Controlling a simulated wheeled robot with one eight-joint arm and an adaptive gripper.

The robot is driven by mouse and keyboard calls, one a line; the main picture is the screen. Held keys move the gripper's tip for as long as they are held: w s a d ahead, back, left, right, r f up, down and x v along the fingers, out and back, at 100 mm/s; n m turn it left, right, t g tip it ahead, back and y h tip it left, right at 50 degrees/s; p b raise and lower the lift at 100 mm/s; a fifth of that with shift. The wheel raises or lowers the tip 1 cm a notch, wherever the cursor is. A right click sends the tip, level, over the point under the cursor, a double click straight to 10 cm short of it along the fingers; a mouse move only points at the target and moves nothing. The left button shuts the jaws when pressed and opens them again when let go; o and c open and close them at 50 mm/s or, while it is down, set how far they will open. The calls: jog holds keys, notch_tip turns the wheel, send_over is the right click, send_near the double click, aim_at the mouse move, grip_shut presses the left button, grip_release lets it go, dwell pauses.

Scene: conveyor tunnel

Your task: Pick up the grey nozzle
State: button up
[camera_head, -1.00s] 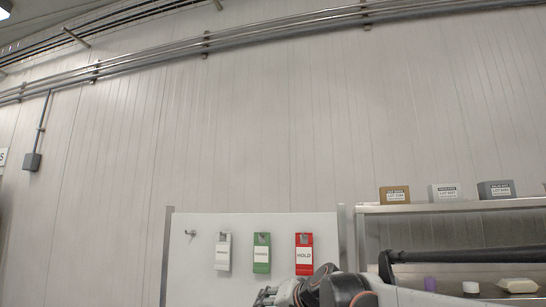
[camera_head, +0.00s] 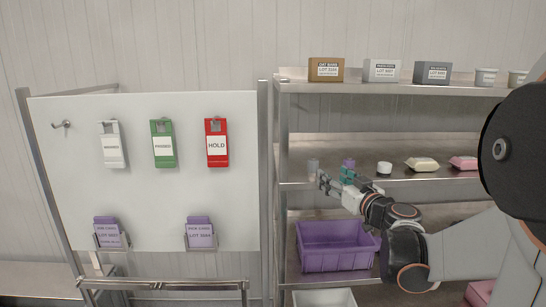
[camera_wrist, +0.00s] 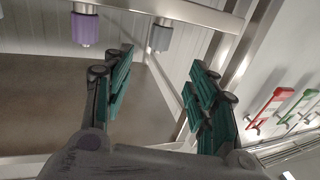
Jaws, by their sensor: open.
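The grey nozzle (camera_head: 313,166) stands upright near the left front of the middle shelf (camera_head: 440,182). It also shows in the wrist view (camera_wrist: 160,37), at the top, beyond the gap between my fingertips and apart from them. A purple nozzle (camera_head: 348,163) stands to its right in the head view, partly hidden by my gripper; in the wrist view it is the purple one (camera_wrist: 85,28) at upper left. My gripper (camera_head: 335,178) is open and empty in front of the shelf. Its two green-padded fingers (camera_wrist: 160,62) are spread wide in the wrist view.
A white jar (camera_head: 384,168), a cream pack (camera_head: 422,164) and a pink pack (camera_head: 464,163) share the shelf. A shelf post (camera_head: 283,150) stands left of the grey nozzle. A purple crate (camera_head: 333,258) is below. A white board (camera_head: 80,180) with tags stands left.

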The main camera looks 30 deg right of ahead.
aim_at(316, 163)
jog(key=w, duration=0.2)
jog(key=w+d, duration=0.1)
jog(key=w, duration=0.2)
jog(key=w+p, duration=0.1)
jog(key=w, duration=0.2)
jog(key=shift+d, duration=0.15)
jog(key=shift+w+d+r+p, duration=0.1)
jog(key=shift+w+d+p, duration=0.3)
jog(key=shift+w, duration=0.95)
jog(key=shift+w+d+r+p, duration=0.1)
jog(key=shift+w+p, duration=0.6)
jog(key=shift+w, duration=0.6)
jog(key=c, duration=1.1)
